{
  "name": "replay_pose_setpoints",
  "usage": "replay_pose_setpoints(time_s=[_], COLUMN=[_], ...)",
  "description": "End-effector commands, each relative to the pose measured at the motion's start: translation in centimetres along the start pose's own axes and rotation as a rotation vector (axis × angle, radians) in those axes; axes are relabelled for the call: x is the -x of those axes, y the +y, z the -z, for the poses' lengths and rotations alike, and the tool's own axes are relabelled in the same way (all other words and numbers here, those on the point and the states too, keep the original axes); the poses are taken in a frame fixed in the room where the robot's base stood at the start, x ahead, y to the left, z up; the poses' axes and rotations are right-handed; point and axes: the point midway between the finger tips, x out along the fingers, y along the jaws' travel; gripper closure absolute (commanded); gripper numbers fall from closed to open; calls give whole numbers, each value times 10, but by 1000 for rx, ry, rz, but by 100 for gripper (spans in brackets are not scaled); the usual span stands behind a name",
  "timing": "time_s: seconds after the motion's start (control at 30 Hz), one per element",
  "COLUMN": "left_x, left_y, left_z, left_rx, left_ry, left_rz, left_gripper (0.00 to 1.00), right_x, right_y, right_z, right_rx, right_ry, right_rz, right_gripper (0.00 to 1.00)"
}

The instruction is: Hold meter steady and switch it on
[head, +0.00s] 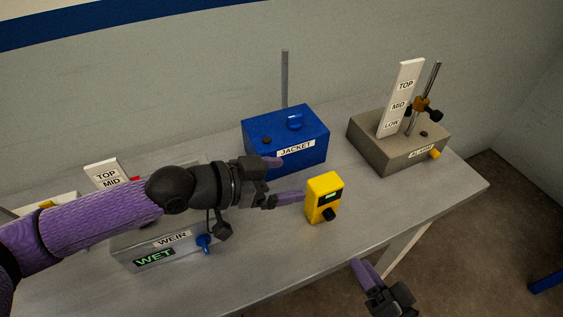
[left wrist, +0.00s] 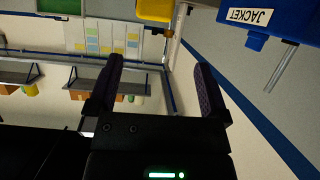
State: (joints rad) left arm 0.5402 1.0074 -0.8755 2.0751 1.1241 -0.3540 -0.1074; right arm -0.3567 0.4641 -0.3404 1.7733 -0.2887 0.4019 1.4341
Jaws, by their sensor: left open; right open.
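The yellow meter (head: 323,197) stands upright on the grey table, with a small dark display and a black knob on its front. My left gripper (head: 287,181) is open just left of the meter, its fingers pointing toward it; one fingertip is close to the meter's left side, and I cannot tell whether it touches. In the left wrist view, the meter (left wrist: 156,9) is cut off at the top edge, beyond the open fingers (left wrist: 160,88). My right gripper (head: 366,276) is open below the meter, off the table's front edge, partly cut off by the picture's bottom.
A blue JACKET box (head: 262,135) stands behind the meter. A grey-brown ALARM box (head: 365,140) with a level board and rod stands at the right. The WEIR box (head: 130,250), showing WET, is partly under my left arm. The table (head: 390,210) is clear right of the meter.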

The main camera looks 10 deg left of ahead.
Motion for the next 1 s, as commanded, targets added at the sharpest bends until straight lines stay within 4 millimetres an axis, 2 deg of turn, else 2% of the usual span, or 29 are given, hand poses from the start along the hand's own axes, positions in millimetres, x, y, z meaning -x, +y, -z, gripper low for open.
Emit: replay_pose_setpoints(time_s=[0.07, 0.17, 0.4, 0.53, 0.7, 0.9, 1.0], left_x=[-4, -15, -69, -91, -102, -102, -102], left_y=[7, 10, 10, 10, 10, 10, 10], left_z=[-10, -14, -14, -15, -16, -16, -16], left_rx=[-28, -41, -40, -40, -41, -41, -41], left_ry=[-22, -30, -28, -29, -30, -30, -30], left_rz=[-14, -20, -18, -18, -18, -17, -17], left_gripper=[0, 0, 0, 0, 0, 0, 21], right_x=[0, 0, 0, 0, 0, 0, 0], right_y=[0, 0, 0, 0, 0, 0, 0], right_z=[0, 0, 0, 0, 0, 0, 0], right_rx=[0, 0, 0, 0, 0, 0, 0], right_ry=[0, 0, 0, 0, 0, 0, 0], right_rz=[0, 0, 0, 0, 0, 0, 0], right_gripper=[41, 41, 41, 41, 41, 41, 41])
